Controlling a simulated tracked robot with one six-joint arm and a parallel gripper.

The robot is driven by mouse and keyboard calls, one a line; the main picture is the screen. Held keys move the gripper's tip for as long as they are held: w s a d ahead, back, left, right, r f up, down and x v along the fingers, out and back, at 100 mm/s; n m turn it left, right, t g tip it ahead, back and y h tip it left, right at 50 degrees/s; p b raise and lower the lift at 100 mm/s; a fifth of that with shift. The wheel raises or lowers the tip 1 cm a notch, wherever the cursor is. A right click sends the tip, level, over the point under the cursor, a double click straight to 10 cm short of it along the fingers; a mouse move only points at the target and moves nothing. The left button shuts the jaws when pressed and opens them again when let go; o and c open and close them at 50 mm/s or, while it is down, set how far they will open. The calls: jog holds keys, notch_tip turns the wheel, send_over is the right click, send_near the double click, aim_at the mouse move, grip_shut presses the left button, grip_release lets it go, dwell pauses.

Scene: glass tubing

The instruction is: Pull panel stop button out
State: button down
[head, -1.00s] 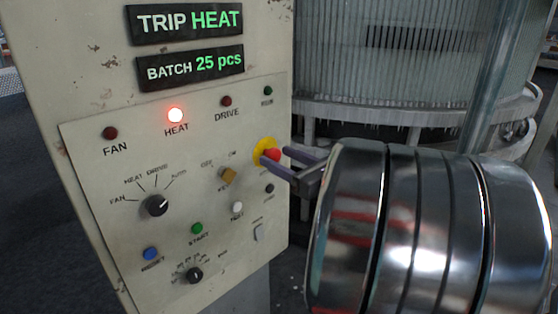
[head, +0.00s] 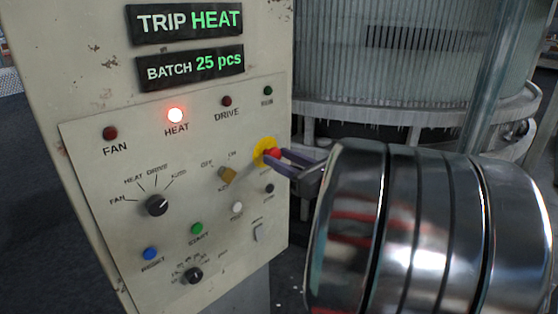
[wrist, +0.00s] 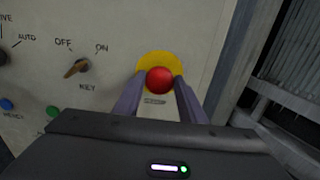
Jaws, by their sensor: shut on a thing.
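The red stop button (wrist: 159,80) sits on a round yellow backing (wrist: 150,58) on the control panel (head: 100,240). In the head view the red button (head: 274,154) and its yellow backing (head: 262,148) show at the panel's right side, partly covered by the fingers. My gripper (head: 284,160) is shut on the red button, with one finger on each side of it. In the wrist view my gripper (wrist: 159,88) has its purple-grey fingers against the button's left and right sides.
The key switch (head: 227,175) is left of the button, with small buttons below it. The HEAT lamp (head: 175,115) glows red under displays reading TRIP HEAT (head: 189,21) and BATCH 25 pcs (head: 192,68). A ribbed glass drum (head: 390,60) stands behind on the right.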

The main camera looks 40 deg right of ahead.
jog(key=shift+s, duration=0.75)
jog(key=c, duration=1.2)
grip_release()
jog(key=shift+s, duration=0.15)
jog(key=shift+s+d, duration=0.2)
jog(key=shift+s, duration=6.6)
jog(key=shift+f, duration=0.1)
